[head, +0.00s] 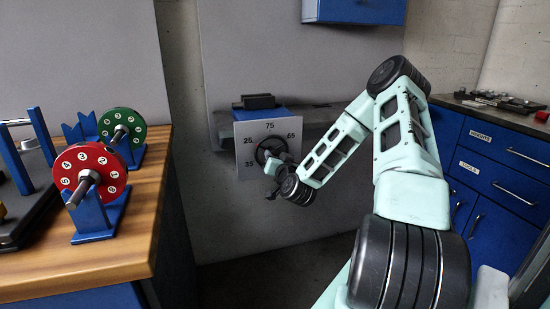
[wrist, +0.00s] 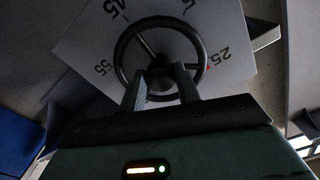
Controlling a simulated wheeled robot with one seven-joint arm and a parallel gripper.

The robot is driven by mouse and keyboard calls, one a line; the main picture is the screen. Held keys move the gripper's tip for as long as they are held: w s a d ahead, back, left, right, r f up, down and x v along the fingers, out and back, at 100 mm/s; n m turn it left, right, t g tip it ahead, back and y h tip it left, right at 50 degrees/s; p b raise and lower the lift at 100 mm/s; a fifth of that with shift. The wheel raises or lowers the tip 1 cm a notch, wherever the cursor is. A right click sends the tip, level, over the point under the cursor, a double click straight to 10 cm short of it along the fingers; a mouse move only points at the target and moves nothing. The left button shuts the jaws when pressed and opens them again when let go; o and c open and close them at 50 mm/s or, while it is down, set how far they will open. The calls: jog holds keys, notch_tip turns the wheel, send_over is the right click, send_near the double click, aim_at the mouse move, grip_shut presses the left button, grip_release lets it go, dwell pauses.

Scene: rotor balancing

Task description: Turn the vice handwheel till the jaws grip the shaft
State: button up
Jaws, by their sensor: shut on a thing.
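The vice handwheel (wrist: 197,46) is a black ring with spokes in front of a pale dial plate (head: 250,133) marked with numbers. In the head view the handwheel (head: 262,149) is partly covered by my gripper (head: 271,164). In the wrist view my gripper (wrist: 168,82) has its two fingers at the lower part of the wheel, shut on it. A small red mark shows on the dial near 25 in the wrist view. The dark vice jaws (head: 258,101) sit on a blue block above the dial. I cannot make out a shaft between them.
A wooden bench (head: 110,258) at the left carries a red rotor disc (head: 92,172) and a green rotor disc (head: 122,127) on blue stands. Blue drawers (head: 505,165) stand at the right. A blue cabinet (head: 360,10) hangs above. The floor below the dial is clear.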

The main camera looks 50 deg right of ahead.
jog(key=o, duration=1)
jog(key=shift+p+v, duration=4.95)
jog(key=shift+v, duration=3.8)
